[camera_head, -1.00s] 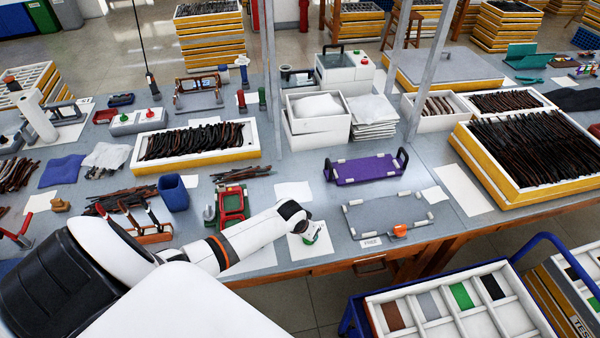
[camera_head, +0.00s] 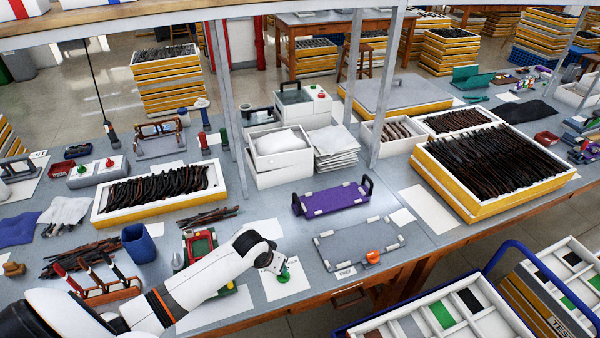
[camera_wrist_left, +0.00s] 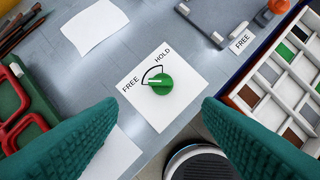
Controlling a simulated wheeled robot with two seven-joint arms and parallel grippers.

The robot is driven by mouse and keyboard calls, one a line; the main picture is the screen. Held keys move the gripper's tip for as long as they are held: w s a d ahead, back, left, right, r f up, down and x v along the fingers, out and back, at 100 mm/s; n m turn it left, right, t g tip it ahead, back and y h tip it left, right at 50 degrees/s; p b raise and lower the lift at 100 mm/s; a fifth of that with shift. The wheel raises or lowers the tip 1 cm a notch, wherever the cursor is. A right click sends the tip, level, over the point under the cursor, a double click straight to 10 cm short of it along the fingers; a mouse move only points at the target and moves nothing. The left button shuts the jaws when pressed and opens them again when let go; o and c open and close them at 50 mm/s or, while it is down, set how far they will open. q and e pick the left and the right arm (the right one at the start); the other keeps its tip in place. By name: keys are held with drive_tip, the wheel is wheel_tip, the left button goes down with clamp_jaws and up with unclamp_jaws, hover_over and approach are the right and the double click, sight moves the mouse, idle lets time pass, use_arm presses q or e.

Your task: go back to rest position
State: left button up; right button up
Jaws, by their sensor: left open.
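My left arm comes in from the left in the head view, its wrist (camera_head: 252,243) over the front of the workbench. In the left wrist view my left gripper (camera_wrist_left: 159,103) shows two green padded fingers, wide apart and empty. Between and beyond the fingertips, a green round knob (camera_wrist_left: 160,84) sits on a white card (camera_wrist_left: 160,110) marked FREE and HOLD. The knob's white line points left, near FREE. The card also shows in the head view (camera_head: 290,291), partly hidden by my wrist. My right gripper is not in view.
A purple tray (camera_head: 331,198) and a grey fixture with an orange knob (camera_head: 372,257) lie right of the card. A red-and-green fixture (camera_head: 199,246) stands beside my forearm. A parts cart (camera_head: 470,305) stands at the front right. Shelf posts (camera_head: 384,90) rise behind.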

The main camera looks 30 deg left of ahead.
use_arm(q)
drive_tip(key=shift+d, duration=0.1)
drive_tip(key=s+d+r+m+h, duration=0.1)
drive_tip(key=s+d+r+m, duration=0.1)
drive_tip(key=s+d, duration=0.75)
drive_tip(key=s+d+r+m, duration=0.1)
drive_tip(key=s+d+r, duration=0.1)
drive_tip(key=s+r, duration=0.75)
drive_tip(key=s+f+g+b, duration=0.1)
drive_tip(key=s+f+b, duration=0.15)
drive_tip(key=f, duration=1.55)
drive_tip(key=s+f+g+b, duration=0.1)
drive_tip(key=f+b, duration=0.3)
drive_tip(key=f, duration=1.4)
drive_tip(key=s+a+f+g+b, duration=0.1)
drive_tip(key=s+f+b, duration=0.3)
drive_tip(key=s+f, duration=1.2)
wheel_tip(320, 180, down, 3)
drive_tip(key=shift+a+r+y, duration=0.15)
drive_tip(key=shift+a+y, duration=0.15)
drive_tip(key=shift+a, duration=0.5)
